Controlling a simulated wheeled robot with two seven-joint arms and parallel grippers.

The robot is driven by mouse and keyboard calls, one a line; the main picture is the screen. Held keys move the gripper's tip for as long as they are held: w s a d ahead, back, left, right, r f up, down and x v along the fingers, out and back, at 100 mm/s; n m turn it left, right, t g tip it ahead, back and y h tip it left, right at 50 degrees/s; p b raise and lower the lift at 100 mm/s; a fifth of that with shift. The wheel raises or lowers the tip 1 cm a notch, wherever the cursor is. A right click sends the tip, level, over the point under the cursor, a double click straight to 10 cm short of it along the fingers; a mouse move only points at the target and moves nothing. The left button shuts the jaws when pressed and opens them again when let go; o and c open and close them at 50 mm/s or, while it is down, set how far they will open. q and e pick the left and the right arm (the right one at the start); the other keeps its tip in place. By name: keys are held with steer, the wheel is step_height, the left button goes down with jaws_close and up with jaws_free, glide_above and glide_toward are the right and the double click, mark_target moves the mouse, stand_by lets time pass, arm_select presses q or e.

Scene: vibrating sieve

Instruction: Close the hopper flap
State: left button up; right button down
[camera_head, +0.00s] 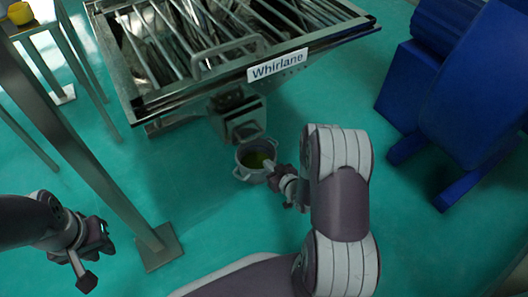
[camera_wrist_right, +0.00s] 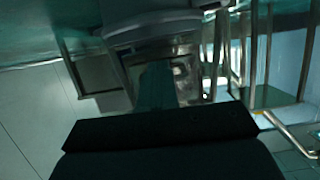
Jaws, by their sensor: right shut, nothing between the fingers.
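The sieve's hopper (camera_head: 275,70) is a grey metal box with bars across its top and a "Whirlane" label. Its outlet (camera_head: 243,122) sticks out below the front edge; I cannot make out clearly how the flap there stands. A grey pot (camera_head: 246,175) with something yellowish in it is below the outlet. My right gripper (camera_head: 271,167) is shut and empty at the pot's right side, just below the outlet; I cannot tell if it touches. My left gripper (camera_head: 86,268) hangs empty at the lower left, far from the hopper. The right wrist view is dark and shows a rounded grey thing (camera_wrist_right: 160,25) ahead.
A metal post (camera_head: 95,160) with a square foot stands between my left gripper and the hopper. A large blue machine (camera_head: 455,90) stands at the right. A yellow bowl (camera_head: 20,13) sits on a stand at the top left. Green floor is open around the pot.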

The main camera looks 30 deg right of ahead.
steer(key=s+d+r+p, duration=0.2)
steer(key=s+r+p, duration=0.2)
steer(key=r, duration=0.5)
steer(key=b, duration=1)
glide_toward(251, 129)
steer(key=shift+w+a+f, duration=0.75)
steer(key=shift+w+f, duration=0.1)
steer(key=shift+f, duration=0.1)
